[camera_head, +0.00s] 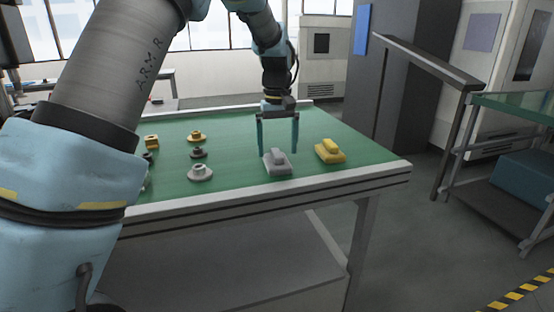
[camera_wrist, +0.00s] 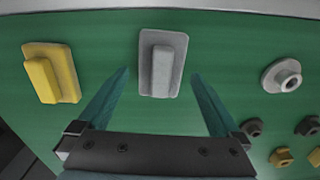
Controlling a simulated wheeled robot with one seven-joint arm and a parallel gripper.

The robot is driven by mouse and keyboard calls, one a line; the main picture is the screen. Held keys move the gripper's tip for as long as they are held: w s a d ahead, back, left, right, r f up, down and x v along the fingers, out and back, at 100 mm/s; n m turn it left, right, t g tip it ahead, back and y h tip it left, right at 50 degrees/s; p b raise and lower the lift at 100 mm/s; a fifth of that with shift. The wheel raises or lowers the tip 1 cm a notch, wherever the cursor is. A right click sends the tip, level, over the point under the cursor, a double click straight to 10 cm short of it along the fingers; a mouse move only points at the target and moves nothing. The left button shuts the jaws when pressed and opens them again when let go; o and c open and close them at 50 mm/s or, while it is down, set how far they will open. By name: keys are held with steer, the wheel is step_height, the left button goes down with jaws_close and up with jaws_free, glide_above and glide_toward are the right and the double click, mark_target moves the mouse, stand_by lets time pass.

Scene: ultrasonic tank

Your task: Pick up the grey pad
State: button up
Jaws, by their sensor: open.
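The grey pad (camera_head: 277,163) is a flat square block with a raised bar on top. It lies on the green tabletop near the front edge. In the wrist view the grey pad (camera_wrist: 161,64) is at the upper middle, ahead of and between my fingertips. My gripper (camera_head: 277,151) is open and empty, pointing down above and just behind the pad. In the wrist view my gripper (camera_wrist: 160,73) shows its two teal fingers spread apart, with a gap on each side of the pad.
A similar yellow pad (camera_head: 330,150) lies close to the right of the grey pad. Several round knobbed parts stand to the left, the nearest a light grey one (camera_head: 200,173). Green tabletop (camera_head: 237,150) is clear between them. The table's pale front edge (camera_head: 230,199) is close by.

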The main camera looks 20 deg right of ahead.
mark_target(277, 152)
steer(key=shift+f, duration=1.4)
steer(key=shift+c, duration=0.4)
steer(key=c, duration=1.1)
step_height(277, 152, up, 10)
steer(key=shift+r+b, duration=0.1)
steer(key=shift+b, duration=0.8)
steer(key=shift+w, duration=0.1)
steer(key=o, duration=0.7)
steer(key=c, duration=0.5)
